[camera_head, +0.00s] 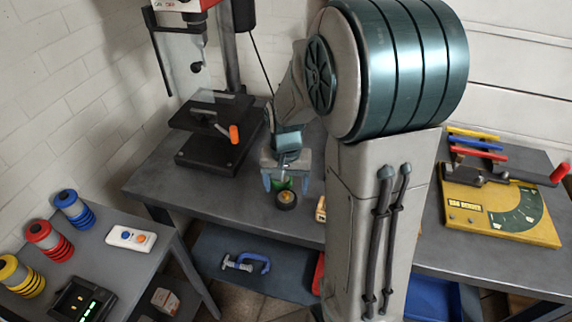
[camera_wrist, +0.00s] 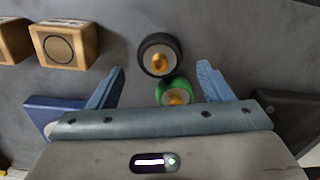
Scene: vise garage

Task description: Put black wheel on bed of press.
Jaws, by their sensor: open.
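The black wheel (camera_head: 287,203), with a yellow hub, rests on the grey workbench near its front edge. It shows in the wrist view (camera_wrist: 147,60) just beyond my fingertips, roughly centred between them. A green wheel (camera_wrist: 163,91) is close beside it, nearer my palm and between my fingers; it is partly hidden in the head view. My gripper (camera_head: 285,186) (camera_wrist: 162,70) is open above the bench and holds nothing. The press (camera_head: 210,140) stands at the back left of the bench.
Wooden blocks (camera_wrist: 65,42) lie left of the wheels in the wrist view. A yellow bender (camera_head: 500,205) is on the right of the bench. A blue clamp (camera_head: 247,263) lies on the lower shelf. Bare bench lies between the wheels and the press.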

